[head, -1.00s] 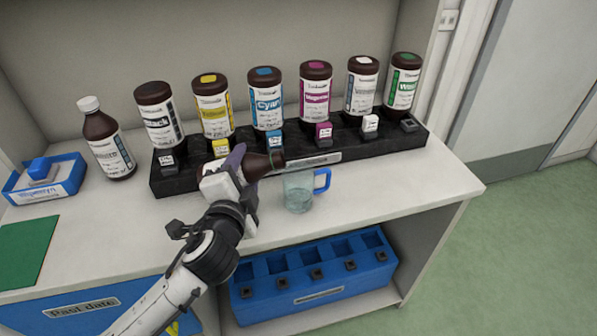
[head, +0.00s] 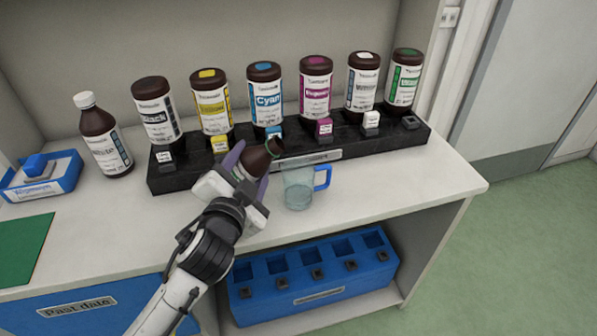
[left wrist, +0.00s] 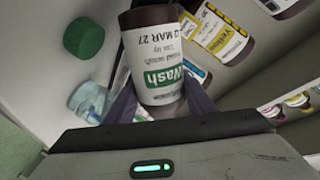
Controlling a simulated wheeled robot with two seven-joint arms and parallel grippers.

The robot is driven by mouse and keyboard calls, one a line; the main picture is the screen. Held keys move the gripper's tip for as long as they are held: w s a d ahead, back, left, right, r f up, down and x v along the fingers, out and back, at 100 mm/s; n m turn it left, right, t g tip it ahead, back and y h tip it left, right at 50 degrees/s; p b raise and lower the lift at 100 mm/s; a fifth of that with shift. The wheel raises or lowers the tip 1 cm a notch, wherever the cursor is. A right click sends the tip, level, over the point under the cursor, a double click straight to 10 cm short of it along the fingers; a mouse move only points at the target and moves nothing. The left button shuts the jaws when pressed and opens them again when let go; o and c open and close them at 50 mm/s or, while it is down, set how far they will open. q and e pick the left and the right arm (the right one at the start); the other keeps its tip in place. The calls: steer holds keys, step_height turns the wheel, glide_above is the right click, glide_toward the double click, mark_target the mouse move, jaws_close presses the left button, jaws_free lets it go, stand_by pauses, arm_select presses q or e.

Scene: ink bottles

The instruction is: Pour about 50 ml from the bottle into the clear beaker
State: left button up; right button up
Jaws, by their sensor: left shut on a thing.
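My left gripper (head: 249,174) is shut on a brown bottle (head: 257,160) above the front of the counter. In the head view the bottle is tilted, its open neck pointing up and right, short of the beaker. Its label reads "Wash" in the left wrist view (left wrist: 158,62). The clear beaker (head: 297,190) with a blue handle stands upright just right of the bottle, apart from it. Pale bluish liquid seems to fill its lower part. It also shows in the left wrist view (left wrist: 88,102). No stream is visible. My right gripper is not in view.
A black rack (head: 330,150) with several brown ink bottles stands behind the beaker. A white-capped bottle (head: 104,138) and a blue tray (head: 62,180) stand at left. A green cap (left wrist: 84,38) lies near the beaker in the wrist view. Counter right of the beaker is clear.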

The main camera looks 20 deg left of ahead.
mark_target(244, 151)
arm_select(q)
steer(key=shift+d+r+n, duration=0.2)
steer(key=shift+r+n, duration=0.3)
steer(key=shift+r, duration=0.45)
steer(key=shift+d+r+n, duration=0.1)
steer(key=shift+n, duration=0.7)
steer(key=shift+a+r+n+t+p, duration=0.2)
steer(key=shift+r+n+t+p, duration=0.25)
steer(key=shift+r, duration=0.5)
steer(key=shift+s+a+f+n+h+b, duration=0.1)
steer(key=shift+a+f+n+h+b, duration=0.05)
steer(key=shift+f+n+b, duration=0.35)
steer(key=shift+a+f+n+h+b, duration=0.15)
steer(key=shift+f+n+b, duration=0.2)
steer(key=shift+f+b, duration=0.25)
steer(key=shift+r+n, duration=0.15)
steer(key=shift+n, duration=0.55)
steer(key=shift+a+r+n+t, duration=0.2)
steer(key=shift+r+n+t, duration=0.4)
steer(key=shift+n, duration=0.6)
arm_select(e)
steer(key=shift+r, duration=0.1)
arm_select(q)
steer(key=shift+r, duration=0.1)
steer(key=shift+s, duration=0.1)
